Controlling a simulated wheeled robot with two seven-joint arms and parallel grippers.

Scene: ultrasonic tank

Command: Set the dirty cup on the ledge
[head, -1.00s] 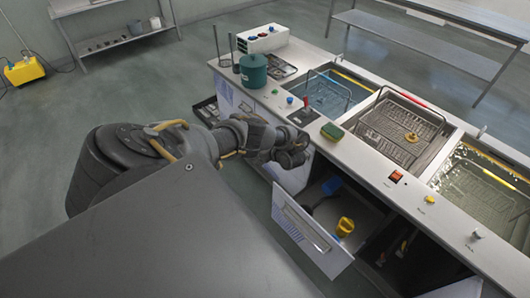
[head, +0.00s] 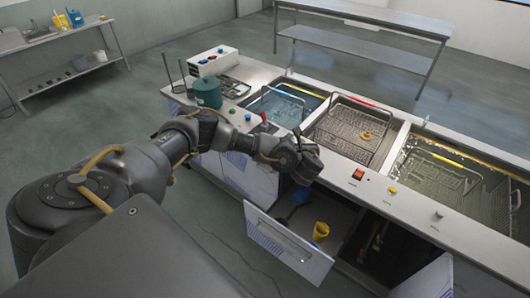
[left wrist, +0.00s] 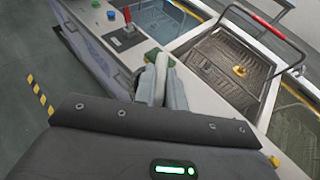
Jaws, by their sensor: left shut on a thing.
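My left gripper (head: 303,165) is shut at the front ledge (head: 338,170) of the tank bench, above the open drawer. In the left wrist view its grey fingers (left wrist: 163,88) are close together over the ledge. No cup I can name as the dirty one shows clearly. A yellow cup-like thing (head: 320,231) stands in the drawer. A small brass-coloured thing (head: 366,135) sits in the middle basket and shows in the left wrist view (left wrist: 239,71). My right gripper is not in view.
The open drawer (head: 288,247) juts out below the gripper. A teal pot (head: 207,93) stands at the left.

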